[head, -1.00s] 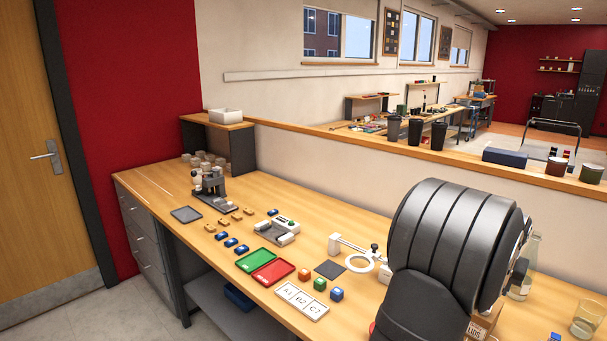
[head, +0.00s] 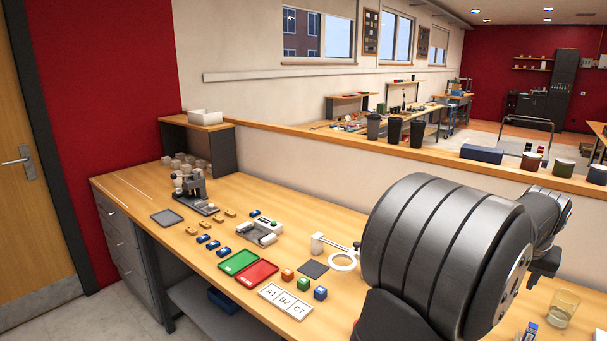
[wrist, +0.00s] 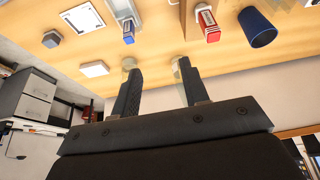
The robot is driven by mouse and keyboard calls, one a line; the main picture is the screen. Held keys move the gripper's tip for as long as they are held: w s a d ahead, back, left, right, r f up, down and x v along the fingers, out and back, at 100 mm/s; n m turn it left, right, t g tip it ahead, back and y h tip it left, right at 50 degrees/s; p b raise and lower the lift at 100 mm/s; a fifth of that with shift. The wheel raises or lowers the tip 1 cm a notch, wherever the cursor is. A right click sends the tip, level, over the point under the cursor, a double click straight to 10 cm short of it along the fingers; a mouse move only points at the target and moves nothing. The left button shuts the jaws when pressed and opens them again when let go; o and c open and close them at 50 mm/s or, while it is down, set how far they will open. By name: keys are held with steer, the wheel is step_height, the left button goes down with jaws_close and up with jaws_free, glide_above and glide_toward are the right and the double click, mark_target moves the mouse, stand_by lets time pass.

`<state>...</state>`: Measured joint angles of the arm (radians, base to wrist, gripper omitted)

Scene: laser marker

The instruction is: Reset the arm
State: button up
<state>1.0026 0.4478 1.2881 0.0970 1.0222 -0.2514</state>
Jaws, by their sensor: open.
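My arm's large dark grey link fills the right of the head view, over the right part of the bench (head: 330,207). My gripper is not clearly visible there, hidden behind or beyond the arm. In the wrist view my gripper (wrist: 155,80) shows two dark fingers standing apart with light tips. Nothing is between them. The gripper is open and empty. The bench top appears beyond the fingertips, with a blue cup (wrist: 257,27), a red and white box (wrist: 206,25) and a blue and white item (wrist: 127,30) on it.
A glass (head: 562,308) stands at the right. The left bench front is clear.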

steer(key=s+d+f, duration=0.4)
steer(key=s, duration=0.3)
steer(key=s+d+f, duration=0.3)
steer(key=s+f, duration=0.1)
steer(key=s, duration=0.4)
steer(key=w+f, duration=0.2)
steer(key=w, duration=0.2)
steer(key=w+f, duration=0.5)
steer(key=w, duration=0.2)
steer(key=shift+w+d+f, duration=0.2)
steer(key=shift+w+f, duration=0.1)
steer(key=shift+f, duration=0.35)
steer(key=shift+o, duration=0.2)
